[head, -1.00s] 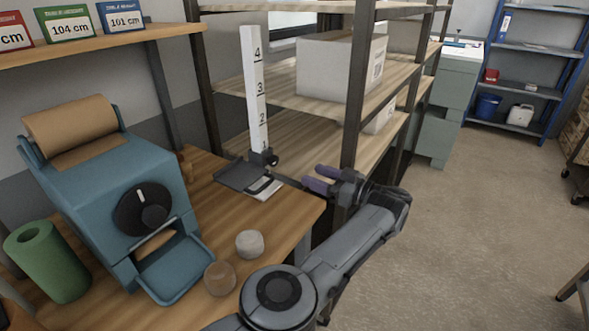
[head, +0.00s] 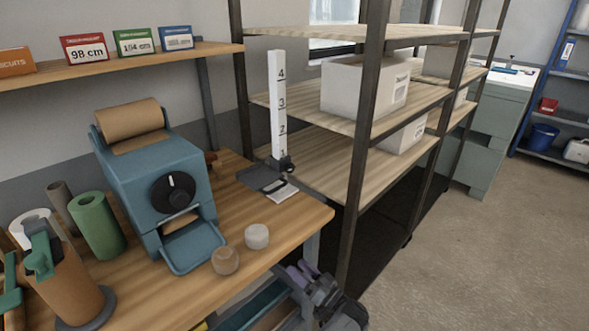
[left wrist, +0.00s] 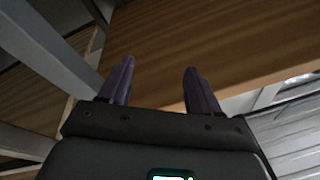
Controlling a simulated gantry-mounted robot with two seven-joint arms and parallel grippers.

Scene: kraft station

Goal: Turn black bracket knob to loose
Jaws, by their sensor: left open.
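A white upright post (head: 278,100) with numbers stands at the back right of the wooden bench. A small black bracket with a knob (head: 287,165) sits at its foot; the knob's setting is too small to tell. My left gripper (head: 303,268) is low in front of the bench's right end, below the bench top and well apart from the bracket. Its purple fingers are open and empty in the left wrist view (left wrist: 157,88), with wood boards beyond them. My right gripper is not in view.
A dark plate (head: 262,178) lies by the post. A teal dispenser (head: 150,175) with a black dial (head: 173,192) stands left, with two small round pieces, one a white one (head: 256,236), before it. The bench's front edge and a shelf upright (head: 362,130) are near my left arm.

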